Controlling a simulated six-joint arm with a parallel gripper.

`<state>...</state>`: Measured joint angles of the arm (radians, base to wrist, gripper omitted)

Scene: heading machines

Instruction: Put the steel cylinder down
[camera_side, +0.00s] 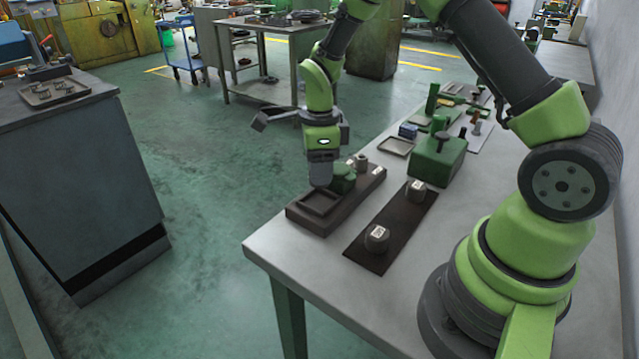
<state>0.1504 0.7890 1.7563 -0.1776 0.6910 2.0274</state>
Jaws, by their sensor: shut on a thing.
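My gripper (321,165) points down over the left part of a dark block (302,221) near the table's front left corner. It is shut on the steel cylinder (320,175), a grey rounded shape at its lower end. The picture is too small to separate fingers from cylinder clearly. A square, shallow recess in the block lies just below the cylinder. I cannot tell whether the cylinder touches the block. A green round part (344,180) sits on the block right beside the gripper. A small grey cylinder (362,161) stands behind it.
A dark mat (371,257) holds two grey weights with white labels, one in front (377,238) and one behind (416,193). A green box with a black knob (438,160) and an empty shallow tray (396,147) stand farther back. The table's front left corner (275,250) is bare.

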